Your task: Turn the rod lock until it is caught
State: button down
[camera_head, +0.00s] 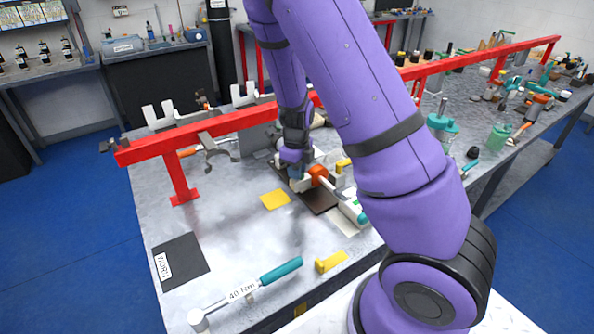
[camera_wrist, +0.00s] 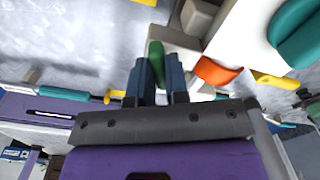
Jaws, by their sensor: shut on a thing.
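My gripper (camera_wrist: 161,76) points down at the white fixture on the bench, and its fingers are closed on a small green piece (camera_wrist: 156,52), which looks like the handle of the rod lock. The green piece stands up between the fingertips beside a white block (camera_wrist: 178,40). An orange part (camera_wrist: 216,71) sits just right of it on the white body. In the head view my gripper (camera_head: 296,168) is low over the fixture, left of the orange part (camera_head: 318,175). The fingers and wrist hide the rod lock there, so its angle and any catch cannot be told.
A red rail (camera_head: 240,117) crosses the bench behind the fixture. A yellow pad (camera_head: 274,200), a dark mat (camera_head: 180,262), a teal-handled torque wrench (camera_head: 280,270) and a yellow block (camera_head: 331,262) lie nearer.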

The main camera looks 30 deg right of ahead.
jog(key=shift+m, duration=0.5)
jog(key=m, duration=0.4)
jog(key=c, duration=1)
grip_release()
jog(key=shift+r, duration=3.5)
